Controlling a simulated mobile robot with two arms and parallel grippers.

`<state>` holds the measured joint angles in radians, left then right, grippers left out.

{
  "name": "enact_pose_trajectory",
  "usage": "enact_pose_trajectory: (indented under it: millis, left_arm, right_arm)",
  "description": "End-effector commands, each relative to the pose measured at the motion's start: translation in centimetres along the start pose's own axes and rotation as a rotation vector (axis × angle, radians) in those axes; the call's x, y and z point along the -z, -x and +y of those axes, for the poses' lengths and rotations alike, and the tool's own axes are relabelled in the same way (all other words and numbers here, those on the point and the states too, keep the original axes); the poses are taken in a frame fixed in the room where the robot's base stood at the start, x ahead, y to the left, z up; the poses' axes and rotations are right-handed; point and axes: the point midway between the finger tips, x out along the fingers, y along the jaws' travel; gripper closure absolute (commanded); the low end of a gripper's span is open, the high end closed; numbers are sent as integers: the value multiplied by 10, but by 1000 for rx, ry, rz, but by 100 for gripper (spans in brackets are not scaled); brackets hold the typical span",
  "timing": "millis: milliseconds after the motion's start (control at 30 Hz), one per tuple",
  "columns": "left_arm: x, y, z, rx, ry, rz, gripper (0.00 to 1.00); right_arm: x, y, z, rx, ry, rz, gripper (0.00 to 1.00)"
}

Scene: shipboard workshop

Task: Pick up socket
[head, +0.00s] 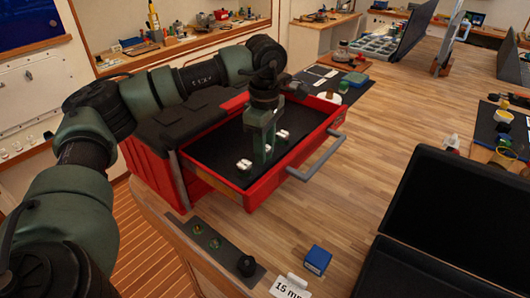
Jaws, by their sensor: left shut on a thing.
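Several small bright metal sockets lie in the open drawer (222,153) of a red tool chest. One socket (243,165) lies left of my gripper, and another socket (283,135) lies to its right. My left gripper (264,152) reaches straight down into the drawer. It is shut on a small bright socket (268,148), mostly hidden between its fingers. I cannot tell whether this socket still touches the drawer floor. My right gripper is not in view.
A dark strip (215,242) with small round pieces and a black knob (246,266) lies at the front edge. Beside it are a blue box (317,260) and a "15 mm" label (289,287). An open black case (455,215) stands right. The drawer handle (318,160) sticks out over bare wood.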

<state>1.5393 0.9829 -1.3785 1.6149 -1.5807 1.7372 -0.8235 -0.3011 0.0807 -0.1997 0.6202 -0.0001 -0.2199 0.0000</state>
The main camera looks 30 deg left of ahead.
Motion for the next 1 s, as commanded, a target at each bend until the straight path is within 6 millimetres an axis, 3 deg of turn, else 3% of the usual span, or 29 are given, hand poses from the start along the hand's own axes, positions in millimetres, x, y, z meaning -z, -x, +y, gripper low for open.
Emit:
enact_pose_trajectory:
  millis: [267, 467, 700, 800, 1000]
  left_arm:
    - [0, 5, 1, -2, 0, 0, 100]
    - [-1, 29, 1, -5, -1, -2, 100]
    - [-1, 94, 1, -7, -1, -3, 100]
    - [0, 127, 1, -8, 2, -1, 100]
    - [0, 171, 0, -5, 2, 1, 100]
  right_arm:
    - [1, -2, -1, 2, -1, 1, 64]
    - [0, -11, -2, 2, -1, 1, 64]
    - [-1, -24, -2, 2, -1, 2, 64]
    - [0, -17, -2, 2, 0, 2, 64]
    - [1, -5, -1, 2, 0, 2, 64]
